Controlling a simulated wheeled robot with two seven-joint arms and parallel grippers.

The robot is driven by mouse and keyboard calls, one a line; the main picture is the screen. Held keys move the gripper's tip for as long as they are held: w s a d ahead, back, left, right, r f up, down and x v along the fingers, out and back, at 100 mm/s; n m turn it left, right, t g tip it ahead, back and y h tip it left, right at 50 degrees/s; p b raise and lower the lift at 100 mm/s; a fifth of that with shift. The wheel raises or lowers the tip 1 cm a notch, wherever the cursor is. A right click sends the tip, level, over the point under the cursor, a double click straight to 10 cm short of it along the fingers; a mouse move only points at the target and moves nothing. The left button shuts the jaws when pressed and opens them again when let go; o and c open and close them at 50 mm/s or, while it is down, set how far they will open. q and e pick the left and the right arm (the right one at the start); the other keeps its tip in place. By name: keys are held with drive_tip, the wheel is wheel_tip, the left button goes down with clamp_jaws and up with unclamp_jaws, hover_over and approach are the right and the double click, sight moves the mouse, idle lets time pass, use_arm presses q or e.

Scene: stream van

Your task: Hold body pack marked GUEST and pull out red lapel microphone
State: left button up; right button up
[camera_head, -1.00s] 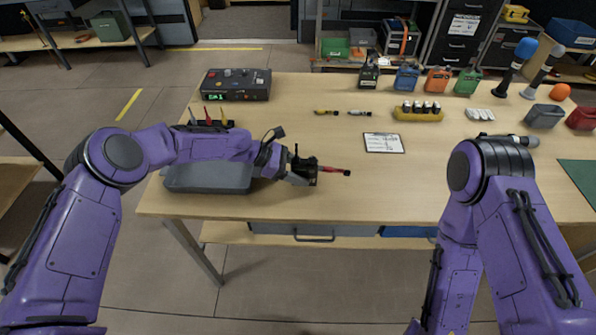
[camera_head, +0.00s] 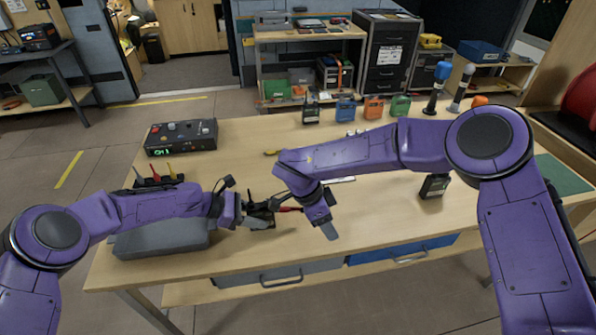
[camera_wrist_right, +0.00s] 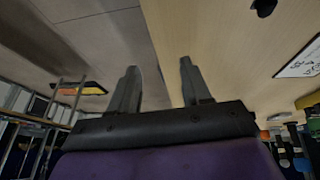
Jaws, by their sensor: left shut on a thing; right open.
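My left gripper (camera_head: 258,216) is shut on a small black body pack (camera_head: 262,208) above the front left of the table. Any GUEST marking is too small to read. The thin red lapel microphone (camera_head: 289,209) sticks out from the pack to the right; where it joins the pack is not clear. My right gripper (camera_head: 327,227) is just right of the red microphone in the head view, apart from it. In the right wrist view, its two fingers (camera_wrist_right: 158,68) are spread with nothing between them, and the red microphone is not visible there.
A grey case (camera_head: 160,238) lies under my left forearm. A black control box (camera_head: 180,137) stands at the back left. Another black pack (camera_head: 434,187) stands at right. Blue (camera_head: 345,111), orange (camera_head: 373,108) and green (camera_head: 400,106) packs line the back. My right arm hides the table's middle.

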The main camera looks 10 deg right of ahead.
sight(299, 207)
drive_tip(key=w+a+r+t+y, duration=0.2)
drive_tip(key=w+a+r+y, duration=0.3)
drive_tip(key=w+r, duration=0.5)
drive_tip(key=f, duration=1.2)
drive_tip(key=shift+s+a+f, duration=0.15)
drive_tip(key=shift+s+a, duration=0.05)
drive_tip(key=shift+s, duration=0.05)
clamp_jaws()
